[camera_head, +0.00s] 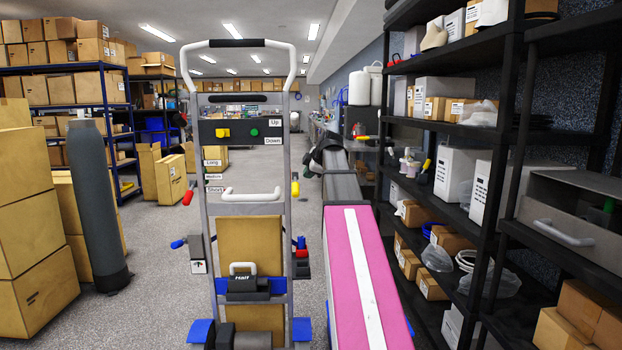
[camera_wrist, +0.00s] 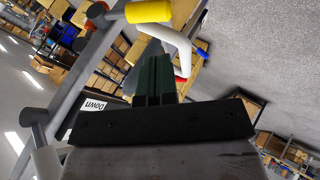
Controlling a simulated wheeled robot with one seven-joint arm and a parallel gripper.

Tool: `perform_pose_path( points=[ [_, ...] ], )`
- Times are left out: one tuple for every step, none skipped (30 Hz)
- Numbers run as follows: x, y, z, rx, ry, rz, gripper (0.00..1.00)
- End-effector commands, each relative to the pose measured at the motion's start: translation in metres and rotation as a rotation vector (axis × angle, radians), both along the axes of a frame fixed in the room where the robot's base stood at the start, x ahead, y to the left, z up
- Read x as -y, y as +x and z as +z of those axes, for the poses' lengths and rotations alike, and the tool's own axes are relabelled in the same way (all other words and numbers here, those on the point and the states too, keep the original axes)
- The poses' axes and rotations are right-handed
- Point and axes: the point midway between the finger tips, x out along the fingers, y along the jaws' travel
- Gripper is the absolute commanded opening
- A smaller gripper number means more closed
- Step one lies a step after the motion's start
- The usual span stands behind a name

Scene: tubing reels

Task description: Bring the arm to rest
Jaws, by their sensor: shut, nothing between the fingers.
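My gripper (camera_wrist: 153,72) shows in the wrist view as two dark green fingers close together, with nothing visible held between them. Behind the fingers is part of the upright cart, with a white handle (camera_wrist: 180,48) and a yellow grip (camera_wrist: 148,11). In the head view, my arm (camera_head: 345,190) reaches forward from the lower right, along the right side of the cart. The fingers cannot be made out there.
The grey-framed cart (camera_head: 203,170), with Up and Down buttons, stands close in front and carries a brown box (camera_head: 250,246). Black shelves (camera_head: 480,133) line the right. Boxes (camera_head: 30,195) and a grey cylinder (camera_head: 97,205) stand left. Floor (camera_head: 165,250) is clear between cylinder and cart.

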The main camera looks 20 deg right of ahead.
Motion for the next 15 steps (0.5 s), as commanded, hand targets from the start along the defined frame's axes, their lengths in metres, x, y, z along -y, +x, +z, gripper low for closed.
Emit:
perform_pose_path(
  points=[
    [0.0, 0.0, 0.0, 0.0, 0.0, 0.0, 0.0],
    [0.0, 0.0, 0.0, 0.0, 0.0, 0.0, 0.0],
    [0.0, 0.0, 0.0, 0.0, 0.0, 0.0, 0.0],
    [0.0, 0.0, 0.0, 0.0, 0.0, 0.0, 0.0],
    [0.0, 0.0, 0.0, 0.0, 0.0, 0.0, 0.0],
    [0.0, 0.0, 0.0, 0.0, 0.0, 0.0, 0.0],
    [0.0, 0.0, 0.0, 0.0, 0.0, 0.0, 0.0],
    [0.0, 0.0, 0.0, 0.0, 0.0, 0.0, 0.0],
    [0.0, 0.0, 0.0, 0.0, 0.0, 0.0, 0.0],
    [0.0, 0.0, -0.001, 0.0, 0.0, 0.0, 0.0],
    [0.0, 0.0, -0.002, -0.001, 0.001, -0.001, 0.0],
    [-0.001, 0.0, -0.005, -0.006, 0.005, -0.006, 0.0],
    [-0.003, -0.001, -0.009, -0.013, 0.009, -0.011, 0.0],
    [-0.005, -0.002, -0.014, -0.021, 0.016, -0.018, 0.0],
    [-0.008, -0.003, -0.025, -0.038, 0.029, -0.034, 0.0]
  ],
)
